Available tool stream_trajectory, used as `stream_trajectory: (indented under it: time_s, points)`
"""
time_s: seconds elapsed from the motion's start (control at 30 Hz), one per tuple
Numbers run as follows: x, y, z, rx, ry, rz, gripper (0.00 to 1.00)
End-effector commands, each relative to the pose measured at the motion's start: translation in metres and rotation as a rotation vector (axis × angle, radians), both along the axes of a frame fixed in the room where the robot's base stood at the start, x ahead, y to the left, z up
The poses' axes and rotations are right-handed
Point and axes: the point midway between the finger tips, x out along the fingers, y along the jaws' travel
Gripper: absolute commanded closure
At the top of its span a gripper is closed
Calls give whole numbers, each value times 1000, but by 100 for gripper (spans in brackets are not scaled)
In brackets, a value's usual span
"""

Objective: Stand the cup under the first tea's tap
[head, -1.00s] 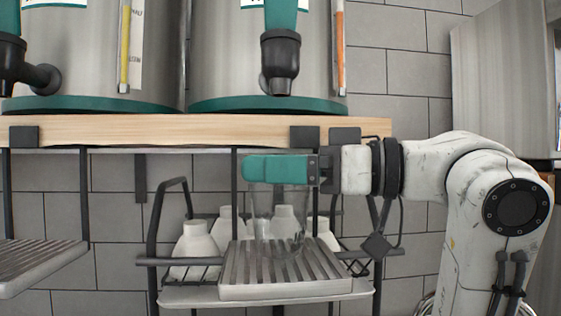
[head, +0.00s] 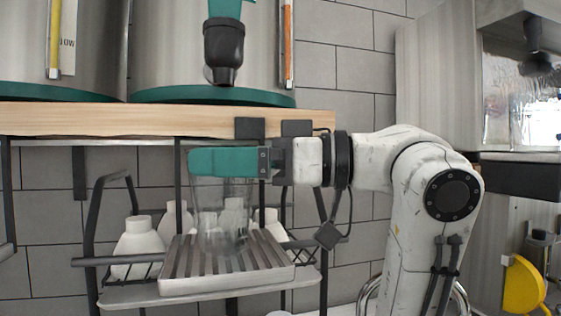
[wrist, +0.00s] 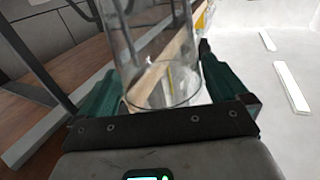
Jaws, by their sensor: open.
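The clear cup (head: 222,212) stands upright on the slatted drip tray (head: 180,285), below the black tap (head: 224,55) of the right-hand steel tea urn (head: 170,45). My gripper (head: 205,162), with teal fingers, is level at the cup's upper part, below the wooden shelf. In the wrist view the cup (wrist: 150,50) lies between the two spread fingers of my gripper (wrist: 160,85). The gripper is open. The near finger hides the cup's rim in the head view, and I cannot tell whether a finger touches the cup.
The wooden shelf (head: 60,118) carries the urns just above my gripper. White bottles (head: 138,240) stand in a black wire rack (head: 98,215) behind the tray. A yellow round object (head: 523,285) is at far right. Grey tiled wall lies behind.

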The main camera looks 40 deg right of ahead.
Motion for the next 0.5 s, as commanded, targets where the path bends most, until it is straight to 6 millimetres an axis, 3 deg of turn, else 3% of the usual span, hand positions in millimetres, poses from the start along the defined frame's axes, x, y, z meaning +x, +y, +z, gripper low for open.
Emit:
stream_trajectory:
  time_s: [0.5]
  points:
    - [-67,-68,-2,-1,-1,-4,0]
